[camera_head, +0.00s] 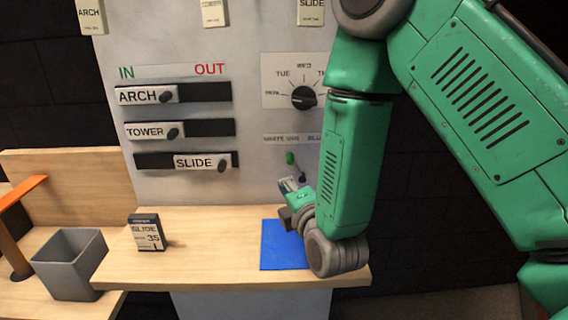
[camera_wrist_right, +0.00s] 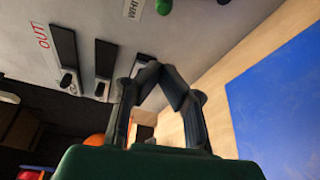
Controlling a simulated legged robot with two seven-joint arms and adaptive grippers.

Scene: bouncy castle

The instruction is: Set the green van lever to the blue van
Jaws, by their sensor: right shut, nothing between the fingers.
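The green van lever (camera_head: 290,158) sits on the grey panel, its green knob below the "WHITE VAN" label (camera_head: 281,139) and left of the partly hidden "BLUE" label (camera_head: 314,139). Its green knob (camera_wrist_right: 165,6) also shows at the top edge of the right wrist view. My right gripper (camera_head: 288,184) is shut and empty just below the lever, apart from the knob as far as I can tell. In the right wrist view its fingers (camera_wrist_right: 150,70) meet at the tips. My right arm hides the panel right of the lever. My left gripper is not in view.
A day dial (camera_head: 303,97) is above the lever. ARCH, TOWER and SLIDE sliders (camera_head: 205,161) are to the left. A blue mat (camera_head: 272,245) and a SLIDE box (camera_head: 148,232) are on the wooden shelf. A grey bin (camera_head: 68,262) stands at lower left.

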